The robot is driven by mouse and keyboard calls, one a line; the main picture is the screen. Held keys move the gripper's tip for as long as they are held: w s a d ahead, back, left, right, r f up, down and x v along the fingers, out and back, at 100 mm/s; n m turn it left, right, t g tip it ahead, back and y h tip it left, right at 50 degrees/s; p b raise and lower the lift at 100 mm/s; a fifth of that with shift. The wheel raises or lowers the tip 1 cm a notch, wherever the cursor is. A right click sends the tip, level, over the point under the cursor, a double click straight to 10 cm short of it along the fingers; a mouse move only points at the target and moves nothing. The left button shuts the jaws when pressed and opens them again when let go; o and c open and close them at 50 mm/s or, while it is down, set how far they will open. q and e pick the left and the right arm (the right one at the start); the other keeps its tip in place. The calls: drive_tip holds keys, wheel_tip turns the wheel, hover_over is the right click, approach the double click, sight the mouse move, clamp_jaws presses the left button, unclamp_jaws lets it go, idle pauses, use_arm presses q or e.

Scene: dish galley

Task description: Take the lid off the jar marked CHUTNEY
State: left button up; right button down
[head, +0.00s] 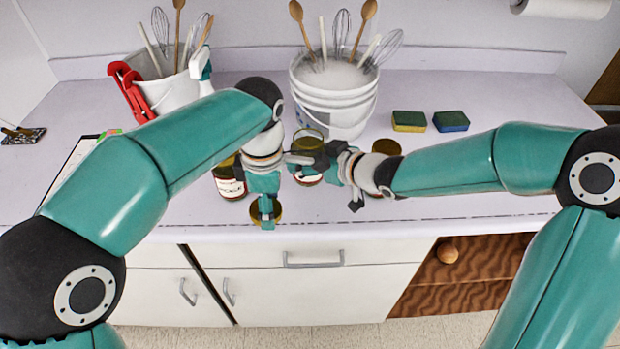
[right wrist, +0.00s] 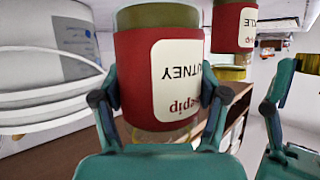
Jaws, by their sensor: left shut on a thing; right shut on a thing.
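The jar marked CHUTNEY (head: 308,141) has a red band and a white label; the right wrist view shows it close up and upside down (right wrist: 178,80), with "UTNEY" readable. Its glass mouth shows without a lid. My right gripper (head: 313,163) is shut around this jar, one finger on each side (right wrist: 160,112). My left gripper (head: 266,207) is shut on a round gold lid (head: 268,216), held apart from the jar, to its left and nearer the counter's front edge. The fingers partly hide the lid.
Another labelled jar (head: 229,182) stands left of the chutney jar, close to my left gripper. A further jar (head: 386,147) is partly hidden behind my right arm. White utensil buckets (head: 335,105) stand behind. Two sponges (head: 409,121) lie at right.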

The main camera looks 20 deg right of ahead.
drive_tip(key=shift+f+b, duration=0.35)
drive_tip(key=shift+f, duration=2)
drive_tip(key=shift+f, duration=0.1)
drive_tip(key=shift+c, duration=0.4)
unclamp_jaws()
drive_tip(key=shift+o, duration=0.2)
drive_tip(key=shift+s, duration=0.1)
